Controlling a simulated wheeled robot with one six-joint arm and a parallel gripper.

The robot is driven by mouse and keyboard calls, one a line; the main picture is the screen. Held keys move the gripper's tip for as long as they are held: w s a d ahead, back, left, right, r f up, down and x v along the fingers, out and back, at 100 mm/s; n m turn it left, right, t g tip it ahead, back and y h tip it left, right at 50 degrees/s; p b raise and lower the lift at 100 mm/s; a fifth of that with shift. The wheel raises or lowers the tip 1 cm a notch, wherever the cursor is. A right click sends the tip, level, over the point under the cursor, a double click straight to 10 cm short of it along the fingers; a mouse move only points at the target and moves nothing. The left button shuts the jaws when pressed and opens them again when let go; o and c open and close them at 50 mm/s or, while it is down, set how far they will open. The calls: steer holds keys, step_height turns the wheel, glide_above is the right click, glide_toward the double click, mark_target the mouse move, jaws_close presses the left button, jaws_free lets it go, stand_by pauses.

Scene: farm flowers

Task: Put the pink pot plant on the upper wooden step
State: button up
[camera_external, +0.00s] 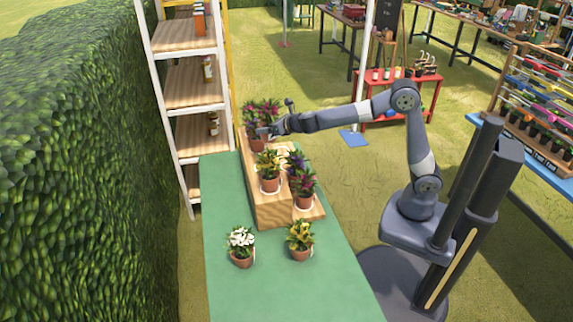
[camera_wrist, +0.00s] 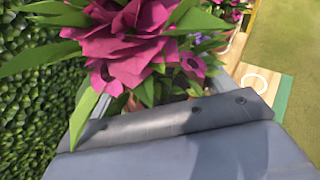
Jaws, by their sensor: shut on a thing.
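The pink pot plant (camera_external: 257,144) is at the far end of the wooden steps. Its dark pink flowers (camera_wrist: 128,45) fill the top of the wrist view, and its pot is mostly hidden there. My gripper (camera_external: 266,131) is shut on this plant, at the pot's right side. The upper wooden step (camera_external: 269,209) is the taller left block, and the pot appears over its far end. I cannot tell whether the pot touches the step. The lower step (camera_external: 315,212) runs along its right side.
Red and purple plants (camera_external: 304,187) are on the lower step. A white-flowered plant (camera_external: 241,244) and another yellow plant (camera_external: 300,238) stand on the green table (camera_external: 275,285). A shelf (camera_external: 188,90) and hedge (camera_external: 80,160) are left.

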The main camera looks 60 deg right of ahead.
steer(key=shift+a+f, duration=0.1)
steer(key=shift+f, duration=1.75)
step_height(320, 180, down, 10)
steer(key=b, duration=0.3)
steer(key=shift+b, duration=0.4)
steer(key=shift+f, duration=0.2)
steer(key=o, duration=1.3)
steer(key=shift+r, duration=0.2)
steer(key=d+v, duration=0.1)
steer(key=v, duration=1.1)
steer(key=shift+a+b, duration=0.4)
steer(key=shift+a, duration=0.05)
